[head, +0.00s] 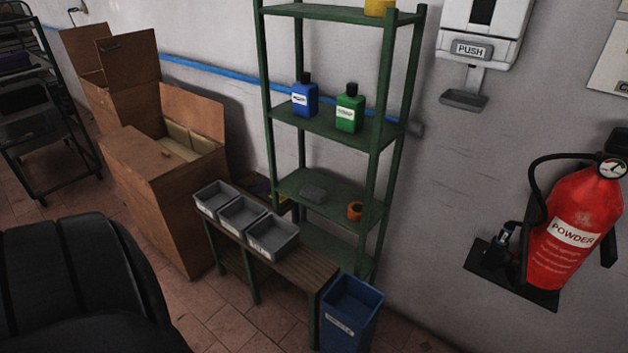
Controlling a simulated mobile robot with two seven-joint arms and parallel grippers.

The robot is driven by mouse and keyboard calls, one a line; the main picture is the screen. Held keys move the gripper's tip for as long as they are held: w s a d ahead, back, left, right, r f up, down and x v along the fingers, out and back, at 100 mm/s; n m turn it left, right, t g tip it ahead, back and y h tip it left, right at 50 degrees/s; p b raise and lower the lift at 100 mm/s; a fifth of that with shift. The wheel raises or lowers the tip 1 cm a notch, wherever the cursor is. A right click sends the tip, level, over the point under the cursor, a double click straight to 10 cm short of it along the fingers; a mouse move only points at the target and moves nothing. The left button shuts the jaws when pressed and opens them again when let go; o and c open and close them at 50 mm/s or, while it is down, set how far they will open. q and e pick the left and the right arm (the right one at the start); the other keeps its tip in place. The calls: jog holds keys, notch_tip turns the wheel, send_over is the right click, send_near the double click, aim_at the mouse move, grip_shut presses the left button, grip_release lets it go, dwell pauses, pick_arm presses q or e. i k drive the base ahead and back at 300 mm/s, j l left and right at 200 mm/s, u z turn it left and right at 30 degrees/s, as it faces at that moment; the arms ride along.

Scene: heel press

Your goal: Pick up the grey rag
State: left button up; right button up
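A small dark grey lump (313,194), which looks like the grey rag, lies on a lower shelf of the green shelf rack (325,130). It sits left of an orange ring-shaped roll (355,210) on the same shelf, apart from it. Its folds are too small to make out. Neither of my grippers is in the head view.
A low bench (300,273) with three grey bins (240,216) stands in front of the rack. A blue bin (349,310) stands at its right end. Blue (305,100) and green (349,112) bottles stand one shelf higher. A fire extinguisher (575,228) is at right.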

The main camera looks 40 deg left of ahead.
aim_at(315, 194)
jog(key=j+z, duration=0.2)
jog(key=j, duration=0.55)
jog(key=k+j+z, duration=0.15)
jog(key=j, duration=0.55)
jog(key=j+z, duration=0.2)
jog(key=j, duration=0.55)
